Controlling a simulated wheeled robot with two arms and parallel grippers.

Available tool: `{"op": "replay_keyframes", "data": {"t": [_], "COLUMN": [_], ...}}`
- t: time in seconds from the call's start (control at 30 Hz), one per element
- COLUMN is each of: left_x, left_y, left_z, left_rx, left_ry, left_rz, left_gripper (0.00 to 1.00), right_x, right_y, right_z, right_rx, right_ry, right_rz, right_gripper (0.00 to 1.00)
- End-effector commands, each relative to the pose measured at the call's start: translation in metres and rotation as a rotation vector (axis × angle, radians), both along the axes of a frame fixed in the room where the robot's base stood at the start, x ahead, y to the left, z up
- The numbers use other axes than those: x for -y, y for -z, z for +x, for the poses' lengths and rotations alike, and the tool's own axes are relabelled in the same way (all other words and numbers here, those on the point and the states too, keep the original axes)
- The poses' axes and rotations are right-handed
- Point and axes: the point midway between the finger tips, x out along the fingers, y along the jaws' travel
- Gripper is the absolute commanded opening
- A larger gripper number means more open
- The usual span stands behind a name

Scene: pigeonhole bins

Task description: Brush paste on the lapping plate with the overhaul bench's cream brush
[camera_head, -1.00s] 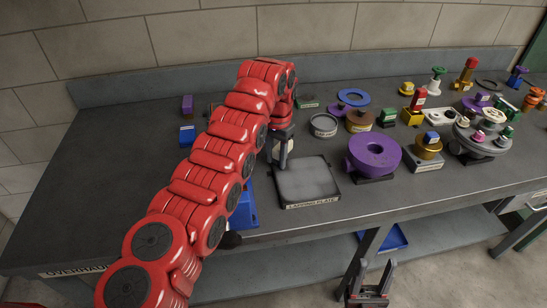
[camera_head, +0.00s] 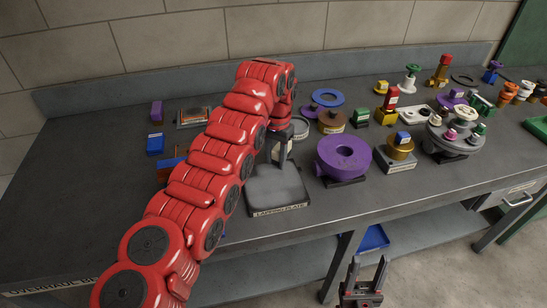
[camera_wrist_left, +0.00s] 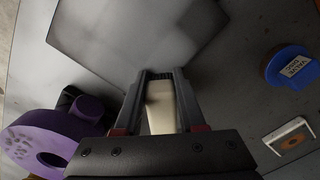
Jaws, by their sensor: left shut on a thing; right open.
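The lapping plate (camera_head: 278,190) is a square grey plate with a label on its front edge, lying on the bench. It fills the top of the left wrist view (camera_wrist_left: 120,30). My left gripper (camera_head: 281,158) is over the far part of the plate, pointing down. It is shut on the cream brush (camera_wrist_left: 161,108), whose dark bristle end points towards the plate. I cannot tell whether the bristles touch it. In the head view the fingers mostly hide the brush. My right gripper (camera_head: 364,275) is open and empty, in front of the bench and below its top.
A large purple ring-shaped part (camera_head: 343,157) stands just right of the plate. A brass part on a grey block (camera_head: 397,155) and a round grey fixture (camera_head: 455,139) are further right. My left arm hides some bench. The front right strip is clear.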

Motion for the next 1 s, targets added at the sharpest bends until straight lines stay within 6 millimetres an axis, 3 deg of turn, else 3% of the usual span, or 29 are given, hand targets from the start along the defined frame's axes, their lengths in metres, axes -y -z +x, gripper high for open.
{"op": "replay_keyframes", "data": {"t": [0.13, 0.2, 0.8, 1.0], "left_x": [0.002, 0.002, 0.0, 0.0], "left_y": [-0.002, -0.019, -0.073, -0.08], "left_z": [-0.001, 0.0, -0.005, -0.006], "left_rx": [0.0, 0.005, 0.002, 0.001], "left_ry": [-0.002, -0.002, -0.005, -0.005], "left_rz": [0.0, -0.001, 0.0, 0.0], "left_gripper": [0.0, 0.0, 0.0, 0.0], "right_x": [0.0, 0.0, 0.0, 0.0], "right_y": [-0.002, -0.003, -0.019, -0.021], "right_z": [0.0, 0.0, 0.0, 0.0], "right_rx": [0.0, 0.0, 0.0, 0.0], "right_ry": [0.0, 0.0, 0.0, 0.0], "right_rz": [0.0, 0.0, 0.0, 0.0], "right_gripper": [0.5, 0.5, 0.5, 0.5]}}
